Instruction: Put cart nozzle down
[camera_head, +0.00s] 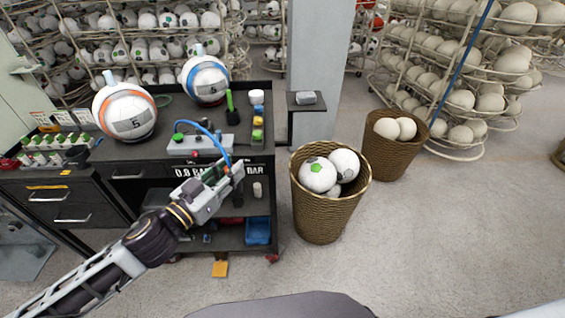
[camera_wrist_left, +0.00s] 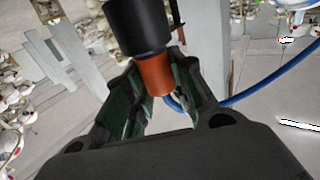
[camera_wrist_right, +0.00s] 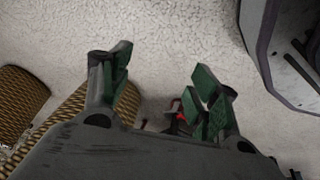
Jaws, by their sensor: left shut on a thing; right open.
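My left gripper (camera_head: 232,172) is at the front right edge of the black cart (camera_head: 100,156), beside its pressure label. In the left wrist view its fingers (camera_wrist_left: 157,88) are shut around the nozzle, which has a black body (camera_wrist_left: 138,25) and an orange collar (camera_wrist_left: 155,75). A blue hose (camera_head: 205,128) arches from the grey gauge block (camera_head: 195,145) on the cart top down to the nozzle. The nozzle is mostly hidden by the gripper in the head view. My right gripper (camera_wrist_right: 163,78) shows only in its wrist view, open and empty above the floor.
Wicker baskets of balls (camera_head: 322,215) (camera_head: 388,155) stand to the right.

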